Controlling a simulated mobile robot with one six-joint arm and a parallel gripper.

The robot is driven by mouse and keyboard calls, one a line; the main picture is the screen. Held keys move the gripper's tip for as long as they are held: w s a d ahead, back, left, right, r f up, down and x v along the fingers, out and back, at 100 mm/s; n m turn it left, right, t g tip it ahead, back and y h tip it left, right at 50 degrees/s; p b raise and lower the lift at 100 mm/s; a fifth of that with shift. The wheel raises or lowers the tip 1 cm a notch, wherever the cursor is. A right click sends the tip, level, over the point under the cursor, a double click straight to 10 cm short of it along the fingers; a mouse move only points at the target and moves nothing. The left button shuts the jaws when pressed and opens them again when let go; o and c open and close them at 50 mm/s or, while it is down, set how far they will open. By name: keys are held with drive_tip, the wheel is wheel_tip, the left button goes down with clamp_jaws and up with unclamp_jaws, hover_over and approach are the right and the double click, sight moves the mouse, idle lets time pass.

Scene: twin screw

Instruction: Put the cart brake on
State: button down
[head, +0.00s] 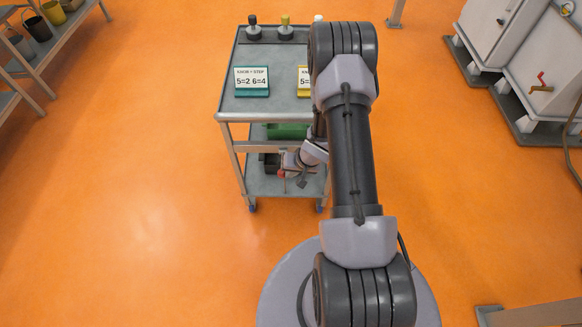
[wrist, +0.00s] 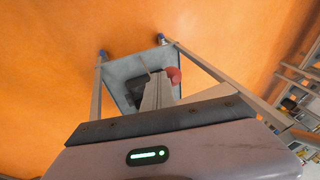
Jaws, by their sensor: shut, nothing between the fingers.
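The grey cart (head: 270,103) stands upright ahead of me, partly hidden behind my arm. A small red knob (head: 281,174) shows at the front of its lower shelf; a thin stem seems to hang below it. It also shows in the wrist view as a red rounded piece (wrist: 174,75), right beside my fingers and partly hidden by them. My gripper (head: 302,182) is shut and empty, low at the front of the cart, just right of the red knob in the head view. In the wrist view its fingers (wrist: 154,92) point towards the lower shelf. I cannot tell whether they touch the knob.
A teal sign (head: 252,82), a partly hidden yellow sign (head: 303,82) and several knobs stand on the cart top. A green container (head: 287,131) sits below it. A shelf rack (head: 50,50) stands left, white cabinets (head: 540,60) right.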

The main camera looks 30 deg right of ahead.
drive_tip(key=f, duration=0.3)
drive_tip(key=s+f, duration=0.1)
drive_tip(key=shift+a+f, duration=0.35)
drive_tip(key=shift+r, duration=0.15)
drive_tip(key=shift+r+p, duration=0.6)
drive_tip(key=shift+r, duration=0.1)
